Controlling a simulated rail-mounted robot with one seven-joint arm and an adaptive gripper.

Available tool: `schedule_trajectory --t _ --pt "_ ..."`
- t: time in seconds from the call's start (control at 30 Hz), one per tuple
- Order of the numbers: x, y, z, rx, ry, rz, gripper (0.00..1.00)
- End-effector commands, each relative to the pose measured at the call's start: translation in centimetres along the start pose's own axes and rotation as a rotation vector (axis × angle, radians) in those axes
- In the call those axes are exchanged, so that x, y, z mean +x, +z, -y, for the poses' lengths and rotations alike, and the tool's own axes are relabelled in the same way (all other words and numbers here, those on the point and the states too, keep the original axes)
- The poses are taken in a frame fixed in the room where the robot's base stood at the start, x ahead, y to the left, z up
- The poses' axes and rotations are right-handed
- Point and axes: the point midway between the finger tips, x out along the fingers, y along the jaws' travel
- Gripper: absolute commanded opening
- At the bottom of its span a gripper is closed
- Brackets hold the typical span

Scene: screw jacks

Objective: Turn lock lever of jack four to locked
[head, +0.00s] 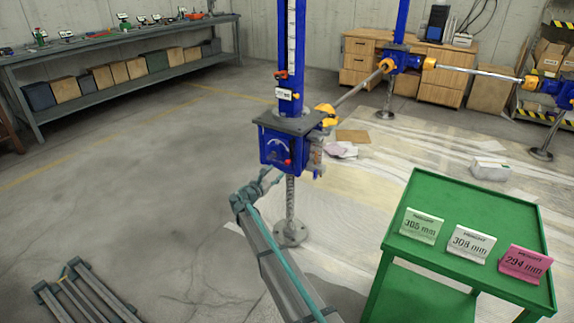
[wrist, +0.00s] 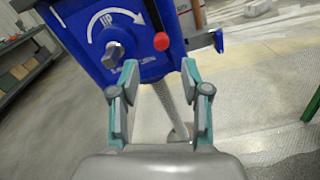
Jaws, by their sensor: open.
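The nearest jack has a blue housing (head: 273,153) under a dark plate on a threaded screw (head: 290,195) with a round foot. No jack number is readable. A red ball knob (head: 288,162), apparently the lock lever's end, shows low on its front. In the wrist view the housing (wrist: 92,50) has a white curved "UP" arrow and a grey knob (wrist: 112,52). The red ball (wrist: 161,41) shows beyond my gripper (wrist: 158,68), between its open teal fingertips and apart from them. In the head view my gripper (head: 270,180) is just below and left of the ball.
A green cart (head: 465,215) with three height cards (head: 470,243) stands at the right. Other blue jacks (head: 405,60) stand behind, joined by bars. A grey frame (head: 85,293) lies at lower left. A long bench (head: 120,42) lines the back left. Floor left of the jack is clear.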

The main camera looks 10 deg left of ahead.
Motion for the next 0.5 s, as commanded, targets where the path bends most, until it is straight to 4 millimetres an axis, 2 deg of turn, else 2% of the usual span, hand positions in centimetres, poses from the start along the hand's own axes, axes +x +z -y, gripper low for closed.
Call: schedule_trajectory --t 0.5 --pt "8.2 -0.2 0.1 0.003 -0.004 -0.001 0.47"
